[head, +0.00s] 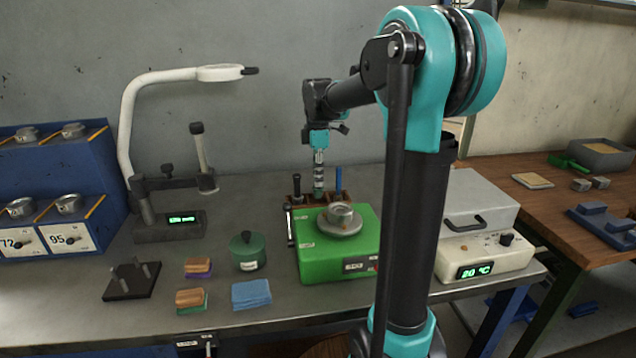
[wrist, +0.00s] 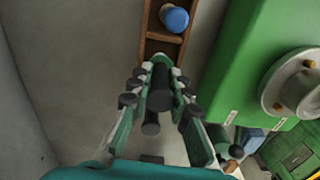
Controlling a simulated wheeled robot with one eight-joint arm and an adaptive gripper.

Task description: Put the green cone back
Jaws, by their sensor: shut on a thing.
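My gripper (head: 319,158) points down over a wooden rack (head: 298,199) behind the green machine. The cone looks roughly upright, at the near end of the rack (wrist: 164,37). A blue-topped piece (wrist: 174,18) stands in the rack farther along; it also shows in the head view (head: 338,180). Whether the cone's lower end is inside a slot or above it, I cannot tell.
The green machine (head: 318,260) with a metal cup on top stands close in front of the rack. A lamp magnifier (head: 150,110), a green lidded pot (head: 247,250) and a white heater (head: 485,245) are on the bench. Bare bench lies left of the rack.

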